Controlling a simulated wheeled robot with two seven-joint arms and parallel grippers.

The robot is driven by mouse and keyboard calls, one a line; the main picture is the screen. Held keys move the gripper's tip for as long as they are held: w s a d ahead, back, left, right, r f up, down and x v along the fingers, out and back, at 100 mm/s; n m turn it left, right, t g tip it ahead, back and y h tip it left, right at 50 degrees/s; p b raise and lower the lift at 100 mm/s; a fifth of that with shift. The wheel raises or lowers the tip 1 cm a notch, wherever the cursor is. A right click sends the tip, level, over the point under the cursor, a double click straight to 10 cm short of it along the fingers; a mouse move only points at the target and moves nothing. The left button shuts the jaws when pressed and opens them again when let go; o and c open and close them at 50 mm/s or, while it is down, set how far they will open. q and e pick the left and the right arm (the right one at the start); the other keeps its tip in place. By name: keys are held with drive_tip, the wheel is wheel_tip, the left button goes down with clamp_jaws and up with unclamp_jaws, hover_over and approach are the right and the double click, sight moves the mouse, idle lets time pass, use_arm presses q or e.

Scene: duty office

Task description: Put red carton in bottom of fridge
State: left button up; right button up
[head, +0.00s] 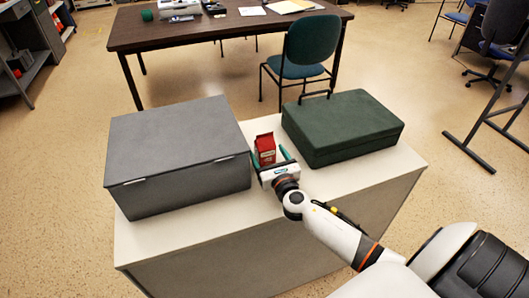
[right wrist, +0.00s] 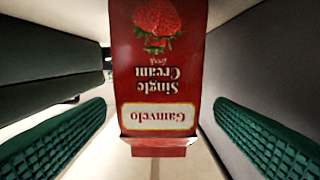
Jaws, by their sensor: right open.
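The red carton (head: 265,149) stands on the white-topped cabinet, in the gap between a grey box and a green case. In the right wrist view the carton (right wrist: 160,75) fills the middle, with a strawberry picture and "Single Cream" lettering upside down. My right gripper (head: 271,158) is at the carton, with its green fingers (right wrist: 160,140) spread on either side of it. Gaps show between the fingers and the carton, so it is not gripped. My left gripper is not in view. No fridge can be made out in these views.
The grey box (head: 180,145) stands close on the left and the green case (head: 343,127) on the right, leaving a narrow gap. The cabinet top (head: 280,200) is bare along its front. Behind are a brown desk (head: 220,28) and a teal chair (head: 310,45).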

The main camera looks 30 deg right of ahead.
sight(263, 142)
drive_tip(key=x, duration=0.5)
drive_tip(key=shift+w+d, duration=0.15)
drive_tip(key=shift+w, duration=0.25)
drive_tip(key=shift+r, duration=0.1)
drive_tip(key=shift+s, duration=0.1)
drive_tip(key=c, duration=1.4)
